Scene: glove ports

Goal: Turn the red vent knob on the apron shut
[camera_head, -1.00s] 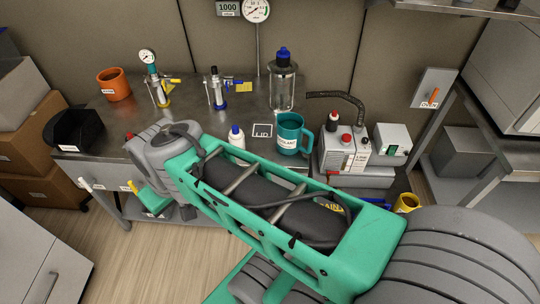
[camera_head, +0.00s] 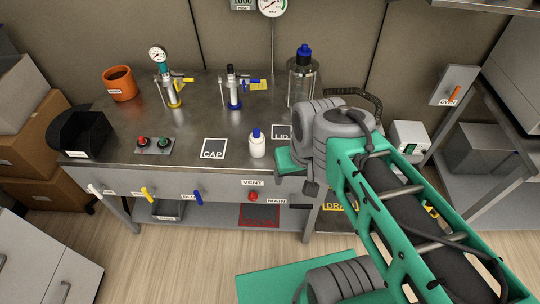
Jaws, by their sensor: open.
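The red vent knob (camera_head: 253,197) sits on the bench's front apron (camera_head: 225,187), below a white VENT label (camera_head: 252,183). It is small and round at this size, and I cannot tell how far it is turned. My gripper (camera_head: 297,172) is to the right of the knob and a little higher, in front of the bench edge. It is open and does not touch the knob. My wrist hides part of it, and its fingertips are hard to make out.
A black MAIN handle (camera_head: 300,206) is right of the knob. Yellow (camera_head: 147,194) and blue (camera_head: 198,198) handles are on the apron to the left.

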